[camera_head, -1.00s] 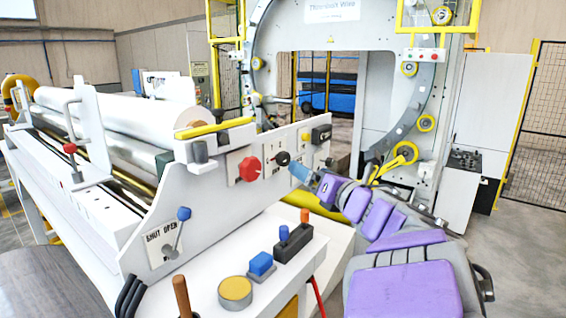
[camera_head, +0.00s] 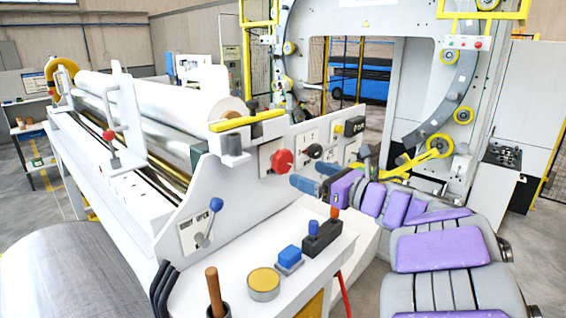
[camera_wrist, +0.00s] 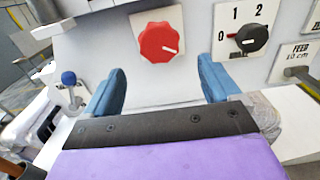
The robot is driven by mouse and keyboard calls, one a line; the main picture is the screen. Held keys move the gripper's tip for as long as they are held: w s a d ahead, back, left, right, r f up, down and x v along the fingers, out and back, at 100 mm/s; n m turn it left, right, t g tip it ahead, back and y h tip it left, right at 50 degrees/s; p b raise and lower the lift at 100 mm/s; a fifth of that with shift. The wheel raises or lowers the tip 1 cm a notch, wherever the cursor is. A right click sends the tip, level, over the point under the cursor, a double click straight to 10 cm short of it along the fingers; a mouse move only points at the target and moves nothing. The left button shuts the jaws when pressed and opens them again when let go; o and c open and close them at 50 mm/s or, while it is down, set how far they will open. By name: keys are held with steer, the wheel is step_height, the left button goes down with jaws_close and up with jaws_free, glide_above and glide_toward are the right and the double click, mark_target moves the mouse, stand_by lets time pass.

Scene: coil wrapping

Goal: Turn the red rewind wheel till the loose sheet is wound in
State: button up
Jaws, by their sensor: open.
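The red rewind wheel (camera_head: 282,160) is a lobed knob on the white side panel of the wrapping machine. It also shows in the wrist view (camera_wrist: 161,42), with a white pointer mark toward its lower right. My gripper (camera_head: 311,178) is in front of the panel, a little right of and below the wheel. In the wrist view its blue fingers (camera_wrist: 162,82) are wide apart and empty, with the wheel ahead between them and not touched. A roll of white sheet (camera_head: 165,95) lies along the top of the machine. A loose end of sheet cannot be made out.
A black selector knob (camera_wrist: 251,38) marked 0, 1, 2 sits right of the wheel. A blue-tipped lever (camera_head: 206,222) is lower left on the panel. A shelf in front carries a blue button (camera_head: 290,255), a yellow disc (camera_head: 264,283) and upright handles.

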mark_target(286, 165)
steer(key=p+x, duration=0.1)
steer(key=x, duration=0.8)
steer(key=shift+w+a, duration=0.3)
steer(key=shift+c, duration=0.5)
steer(key=c, duration=0.9)
